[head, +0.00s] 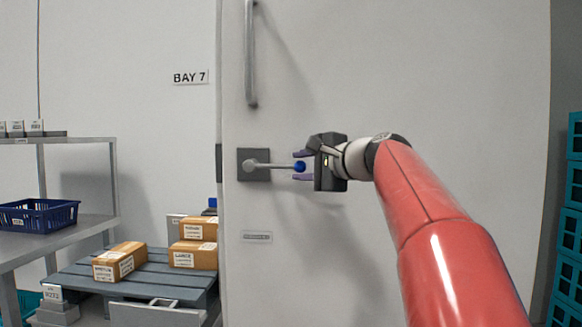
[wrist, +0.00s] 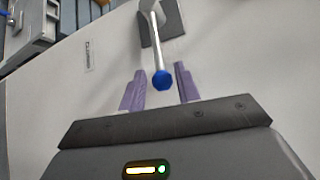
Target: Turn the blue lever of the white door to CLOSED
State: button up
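The white door (head: 340,60) fills the middle of the head view. Its lever (head: 272,165) is a grey bar from a dark square plate (head: 246,173), pointing right and about level, with a blue knob (head: 300,166) at its end. My gripper (head: 300,166) is at the knob, one finger above and one below it. In the wrist view the purple fingers (wrist: 160,88) are apart, with the blue knob (wrist: 162,80) between them and a gap on each side. A small label (head: 257,237) sits below the plate; its words are too small to read.
A vertical grey handle (head: 251,55) is on the door above the lever. To the left are a pallet (head: 150,285) with several cardboard boxes and a shelf (head: 75,235) with a blue basket (head: 38,214). Teal crates (head: 570,235) stand at the right edge.

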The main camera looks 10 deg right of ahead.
aim_at(293, 167)
jog(key=x, duration=0.4)
jog(key=shift+w, duration=0.1)
grip_shut()
